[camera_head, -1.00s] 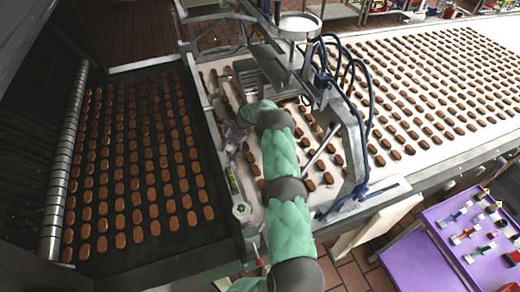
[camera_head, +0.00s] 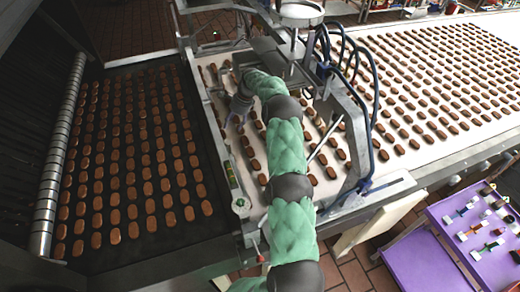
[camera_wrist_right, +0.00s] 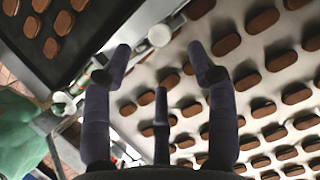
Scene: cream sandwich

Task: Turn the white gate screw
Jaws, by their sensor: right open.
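A white round knob (camera_wrist_right: 159,35), which looks like the gate screw, shows in the right wrist view just beyond and between my fingertips, at the end of a pale bar. My right gripper (camera_wrist_right: 160,62) is open, with a gap between its dark fingers and nothing held. I cannot make out the knob there. Contact between fingers and knob is not visible. My left gripper is not in view.
Brown biscuits lie in rows on the white belt (camera_head: 440,150) and the dark belt (camera_head: 70,262). A metal gate frame with blue hoses (camera_head: 374,75) stands close right of my arm. A round white dial (camera_head: 241,205) sits on the near rail. A purple table (camera_head: 425,262) is at lower right.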

